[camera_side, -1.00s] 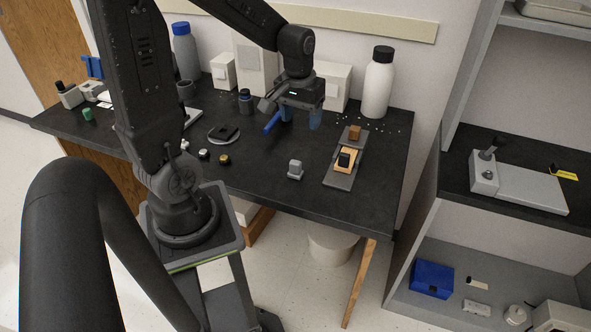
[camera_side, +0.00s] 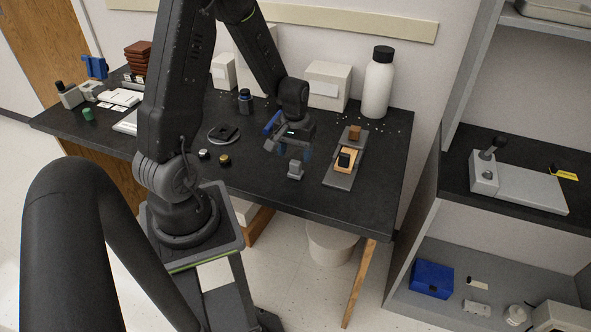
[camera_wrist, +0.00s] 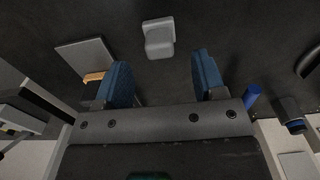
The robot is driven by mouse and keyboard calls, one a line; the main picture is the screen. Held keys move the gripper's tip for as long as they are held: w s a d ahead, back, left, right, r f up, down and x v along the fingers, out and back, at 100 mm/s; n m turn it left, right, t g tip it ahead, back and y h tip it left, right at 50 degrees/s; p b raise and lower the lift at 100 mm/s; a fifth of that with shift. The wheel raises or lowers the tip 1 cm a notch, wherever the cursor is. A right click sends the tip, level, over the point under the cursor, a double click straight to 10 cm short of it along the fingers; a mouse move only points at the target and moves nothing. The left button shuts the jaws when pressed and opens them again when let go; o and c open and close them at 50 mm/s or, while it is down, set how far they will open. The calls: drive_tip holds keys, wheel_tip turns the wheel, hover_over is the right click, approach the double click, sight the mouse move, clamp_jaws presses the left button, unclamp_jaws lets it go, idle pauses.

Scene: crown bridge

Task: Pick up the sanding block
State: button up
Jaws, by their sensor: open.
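My gripper (camera_side: 291,149) hangs above the dark table, open and empty, with its blue fingers apart in the wrist view (camera_wrist: 163,75). A small grey block with a stepped shape (camera_side: 295,170) stands on the table just below and in front of my gripper. It also shows in the wrist view (camera_wrist: 158,38), ahead of the gap between the fingers and apart from them. A tan block with a black top (camera_side: 345,160) lies on a grey board to the right; one finger partly hides it in the wrist view. I cannot tell for certain which is the sanding block.
The grey board (camera_side: 337,180) also bears a brown block (camera_side: 354,133). A white bottle (camera_side: 378,85) and white boxes (camera_side: 327,87) stand at the back. The front right table corner is clear.

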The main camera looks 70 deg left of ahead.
sight(295, 162)
wheel_tip(295, 162, down, 4)
drive_tip(key=shift+w+f, duration=0.1)
drive_tip(key=shift+f, duration=0.1)
drive_tip(key=c, duration=1)
